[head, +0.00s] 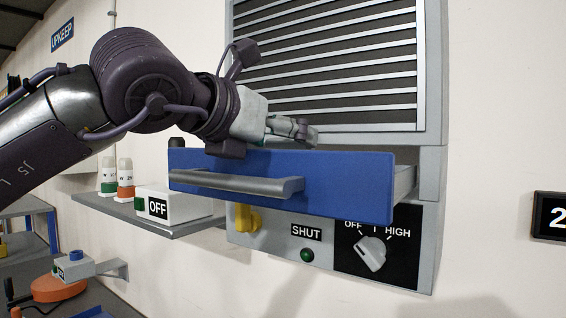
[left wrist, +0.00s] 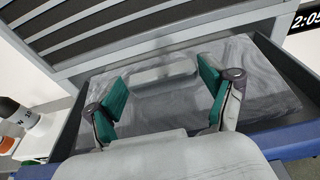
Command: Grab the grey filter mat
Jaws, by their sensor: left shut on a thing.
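The grey filter mat (left wrist: 262,85) lies in the pulled-out blue-fronted drawer (head: 345,185), seen from above in the left wrist view. A paler raised strip (left wrist: 165,74) shows on it between my fingers. My left gripper (head: 290,128) reaches in over the drawer front, which hides the mat in the head view. In the left wrist view my left gripper (left wrist: 163,88) has its green-padded fingers wide apart, shut on the mat. My right gripper is not in view.
The slatted grille (head: 330,70) rises right behind the drawer. The drawer's grey bar handle (head: 238,183) sticks out in front. Below are a dial (head: 372,253) and a yellow lever (head: 246,218). A shelf (head: 150,220) with an OFF box and bottles stands left.

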